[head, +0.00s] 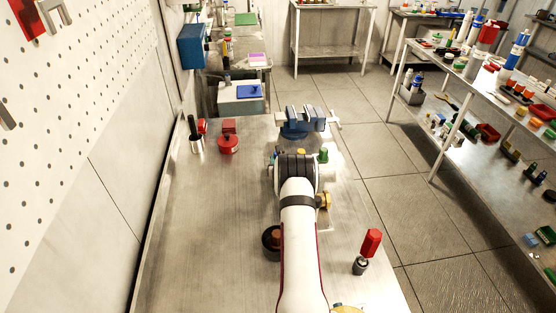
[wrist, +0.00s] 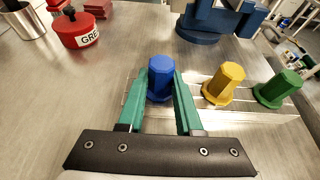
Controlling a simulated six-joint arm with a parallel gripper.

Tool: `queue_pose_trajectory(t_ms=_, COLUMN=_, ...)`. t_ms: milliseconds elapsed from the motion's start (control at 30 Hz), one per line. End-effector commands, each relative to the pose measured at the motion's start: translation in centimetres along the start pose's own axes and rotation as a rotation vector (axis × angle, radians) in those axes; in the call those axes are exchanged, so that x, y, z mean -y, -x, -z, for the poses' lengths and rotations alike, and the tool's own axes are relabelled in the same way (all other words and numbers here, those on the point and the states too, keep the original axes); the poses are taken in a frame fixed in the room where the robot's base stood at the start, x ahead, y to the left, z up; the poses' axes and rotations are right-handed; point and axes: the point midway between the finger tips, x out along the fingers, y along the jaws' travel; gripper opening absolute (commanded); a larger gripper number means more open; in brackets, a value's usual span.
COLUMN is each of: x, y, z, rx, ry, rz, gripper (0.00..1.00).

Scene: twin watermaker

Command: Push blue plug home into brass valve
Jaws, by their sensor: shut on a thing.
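In the wrist view a blue hexagonal plug (wrist: 161,76) stands upright between the two green fingers of my gripper (wrist: 161,92). My gripper is shut on the plug, with one finger on each side. The brass valve cannot be told apart under the plug, and how deep the plug sits is hidden. In the head view my own arm covers the plug and the fingers. A brass fitting (head: 324,201) shows just right of my arm there; I cannot tell if it is the valve.
Yellow (wrist: 224,84) and green (wrist: 277,89) hexagonal plugs stand to the right on a metal plate. A blue vise (head: 304,121) is beyond. A red tin (wrist: 76,30) stands at the left.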

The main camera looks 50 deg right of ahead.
Motion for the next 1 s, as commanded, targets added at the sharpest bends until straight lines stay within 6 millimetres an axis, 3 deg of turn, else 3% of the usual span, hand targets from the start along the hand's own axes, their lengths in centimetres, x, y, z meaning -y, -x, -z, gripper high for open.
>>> queue_pose_trajectory(t_ms=167, x=0.0, y=0.4, z=-0.9, rx=-0.003, ry=-0.001, rz=0.001, gripper=0.00)
queue_pose_trajectory(t_ms=300, x=0.0, y=1.5, z=-3.7, rx=0.000, ry=-0.001, rz=0.001, gripper=0.00)
queue_pose_trajectory(t_ms=700, x=7.3, y=8.3, z=-6.6, rx=-0.001, ry=-0.002, rz=0.004, gripper=0.00)
queue_pose_trajectory(t_ms=1000, x=9.5, y=10.5, z=-7.5, rx=-0.001, ry=0.001, rz=0.000, gripper=0.00)
